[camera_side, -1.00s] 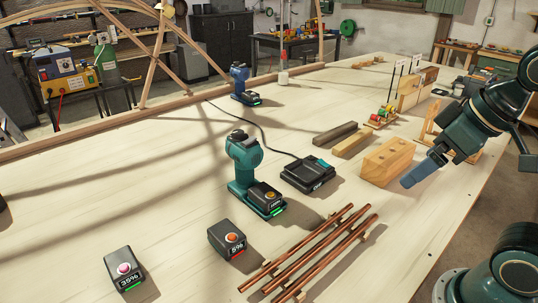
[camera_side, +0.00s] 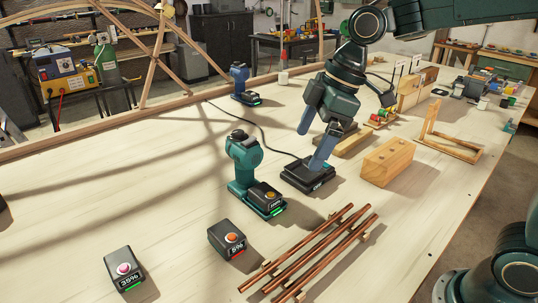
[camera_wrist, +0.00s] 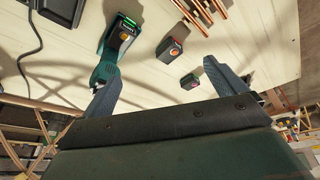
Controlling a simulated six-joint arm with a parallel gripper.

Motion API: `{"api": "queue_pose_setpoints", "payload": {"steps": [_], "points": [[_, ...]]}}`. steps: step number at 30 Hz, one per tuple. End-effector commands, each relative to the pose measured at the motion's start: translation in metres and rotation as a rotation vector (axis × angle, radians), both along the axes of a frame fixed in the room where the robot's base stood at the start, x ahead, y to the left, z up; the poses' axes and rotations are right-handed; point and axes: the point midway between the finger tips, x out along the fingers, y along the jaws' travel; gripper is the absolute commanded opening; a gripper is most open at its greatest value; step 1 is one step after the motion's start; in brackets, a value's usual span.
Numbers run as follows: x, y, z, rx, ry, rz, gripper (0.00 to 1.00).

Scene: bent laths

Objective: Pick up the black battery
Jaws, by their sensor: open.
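Two loose black batteries lie on the table in the side view. One, marked 35% (camera_side: 124,268), is at the front left with a pink button and green light. The other, marked 5% (camera_side: 228,240), is nearer the middle with an orange button and red light. In the wrist view, the 5% battery (camera_wrist: 170,47) and 35% battery (camera_wrist: 190,81) show between or beyond the fingers. My gripper (camera_side: 311,147) is open and empty, over the black charger (camera_side: 307,174) in the side view. A teal drill (camera_side: 242,170) stands beside it with its own battery fitted.
Copper pipes (camera_side: 311,252) lie on small supports right of the 5% battery. A wooden block (camera_side: 387,162) and lath pieces lie to the right. A blue drill (camera_side: 240,83) stands farther back. The table's left side (camera_side: 100,200) is mostly clear.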

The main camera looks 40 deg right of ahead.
Motion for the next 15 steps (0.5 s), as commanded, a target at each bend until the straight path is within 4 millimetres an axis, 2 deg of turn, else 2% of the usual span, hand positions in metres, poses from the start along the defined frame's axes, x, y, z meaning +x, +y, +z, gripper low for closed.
{"api": "queue_pose_setpoints", "payload": {"steps": [6, 15], "points": [[0.039, 0.026, -0.023, 0.006, 0.019, 0.210, 0.96], [0.082, 0.061, -0.064, 0.033, 0.028, 0.490, 0.96]]}}
